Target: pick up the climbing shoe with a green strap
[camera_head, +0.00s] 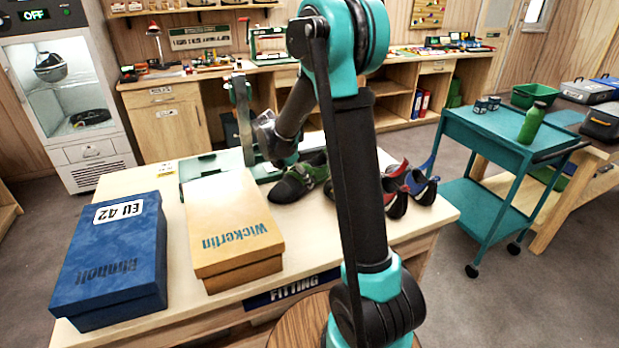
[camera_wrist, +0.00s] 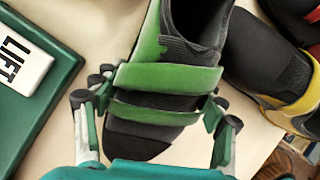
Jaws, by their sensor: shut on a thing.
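The climbing shoe with a green strap (camera_wrist: 165,78) is dark grey with two green bands, and fills the middle of the wrist view. It also shows in the head view (camera_head: 290,186), at the far side of the fitting table, partly behind my arm. My gripper (camera_wrist: 155,100) is shut on this shoe, with one finger on each side of it near the straps. The shoe seems to be at the table top; I cannot tell whether it is clear of it.
A dark shoe with a yellow strap (camera_wrist: 295,100) lies close on the right. Red (camera_head: 396,190) and blue (camera_head: 422,187) shoes stand right of my arm. A green device with a LIFT label (camera_wrist: 30,75) is on the left. Blue (camera_head: 112,262) and tan (camera_head: 230,228) boxes occupy the near left.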

